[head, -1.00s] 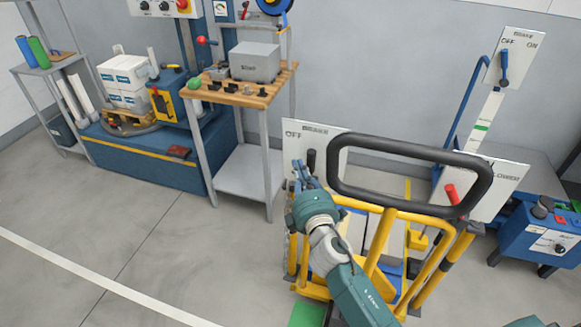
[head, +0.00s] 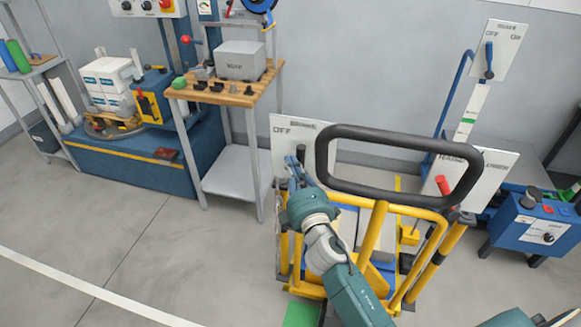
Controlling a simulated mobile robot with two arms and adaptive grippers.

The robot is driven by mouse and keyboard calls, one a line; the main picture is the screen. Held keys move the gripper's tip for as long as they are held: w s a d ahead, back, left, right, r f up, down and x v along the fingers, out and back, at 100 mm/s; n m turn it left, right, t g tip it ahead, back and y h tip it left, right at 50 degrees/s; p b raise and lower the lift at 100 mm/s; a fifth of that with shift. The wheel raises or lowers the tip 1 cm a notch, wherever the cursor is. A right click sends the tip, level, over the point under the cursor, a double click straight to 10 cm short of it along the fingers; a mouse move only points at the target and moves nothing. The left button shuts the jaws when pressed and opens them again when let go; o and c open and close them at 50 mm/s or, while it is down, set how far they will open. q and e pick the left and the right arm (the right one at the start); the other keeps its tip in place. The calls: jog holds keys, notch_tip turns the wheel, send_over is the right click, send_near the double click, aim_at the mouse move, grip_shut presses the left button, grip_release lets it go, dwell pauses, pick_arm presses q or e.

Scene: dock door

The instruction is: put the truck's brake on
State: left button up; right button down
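The truck is a yellow-framed cart (head: 369,232) with a black loop handle (head: 325,160). A white panel (head: 284,147) reading "OFF" stands at its left; its smaller label is blurred. My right gripper (head: 294,164) is in front of this panel, beside the left end of the loop handle. Its fingers overlap the place of a small dark lever, which is mostly hidden. I cannot tell whether the fingers touch it or how far they are open. My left gripper is out of view.
A white board (head: 505,38) marked "OFF" and "ON" with a blue lever (head: 489,62) stands behind right. A blue control box (head: 530,228) is at right. A wooden-topped bench (head: 257,87) and blue machine base (head: 125,160) stand left. The left front floor is clear.

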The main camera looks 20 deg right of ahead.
aim_at(304, 160)
jog(key=shift+s+d+f+b, duration=0.1)
jog(key=shift+s+d+b, duration=0.25)
jog(key=shift+s+d, duration=0.4)
jog(key=shift+s+d+f+b, duration=0.1)
jog(key=shift+s+d+b, duration=0.3)
jog(key=shift+d, duration=0.6)
